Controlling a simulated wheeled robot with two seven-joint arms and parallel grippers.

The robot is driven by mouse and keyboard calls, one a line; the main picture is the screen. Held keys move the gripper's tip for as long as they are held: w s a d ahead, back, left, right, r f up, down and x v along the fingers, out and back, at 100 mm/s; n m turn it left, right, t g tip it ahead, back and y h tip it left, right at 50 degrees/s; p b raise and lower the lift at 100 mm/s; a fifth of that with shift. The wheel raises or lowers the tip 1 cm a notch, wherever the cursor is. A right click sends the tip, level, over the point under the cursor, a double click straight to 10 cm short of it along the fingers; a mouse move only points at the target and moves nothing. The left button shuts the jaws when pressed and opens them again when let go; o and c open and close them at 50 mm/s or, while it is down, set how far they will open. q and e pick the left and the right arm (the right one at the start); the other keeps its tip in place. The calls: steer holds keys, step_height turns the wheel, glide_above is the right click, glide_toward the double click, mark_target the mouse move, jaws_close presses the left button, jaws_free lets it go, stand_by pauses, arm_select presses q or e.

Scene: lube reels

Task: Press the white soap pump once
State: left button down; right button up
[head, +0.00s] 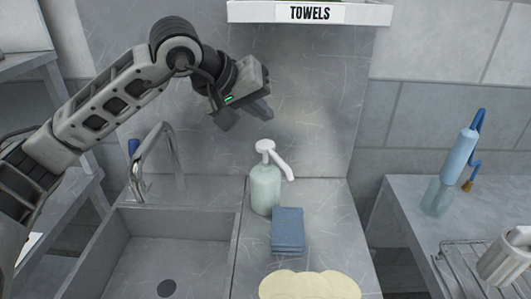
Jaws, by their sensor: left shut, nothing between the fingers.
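The soap bottle (265,190) is pale green and stands upright on the metal counter just right of the sink. Its white soap pump (266,147) sits on top, with the spout pointing down to the right. My left gripper (250,116) is shut and empty. It appears above the pump in the picture, with a visible gap between them. My right gripper is not in view.
A blue sponge stack (288,230) lies in front of the bottle, with pale yellow round pieces (310,286) nearer. A curved faucet (158,158) rises behind the sink (180,250) at left. A towels shelf (310,13) hangs above.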

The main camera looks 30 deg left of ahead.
mark_target(261, 146)
arm_select(q)
step_height(261, 146, down, 3)
steer(key=shift+f+b, duration=0.1)
steer(key=shift+b, duration=0.95)
steer(key=shift+f, duration=0.15)
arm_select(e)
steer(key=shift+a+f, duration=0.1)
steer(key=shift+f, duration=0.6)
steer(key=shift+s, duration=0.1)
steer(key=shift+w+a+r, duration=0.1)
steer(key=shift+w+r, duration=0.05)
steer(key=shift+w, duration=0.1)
arm_select(q)
steer(key=shift+f+b, duration=0.45)
steer(key=shift+b, duration=0.25)
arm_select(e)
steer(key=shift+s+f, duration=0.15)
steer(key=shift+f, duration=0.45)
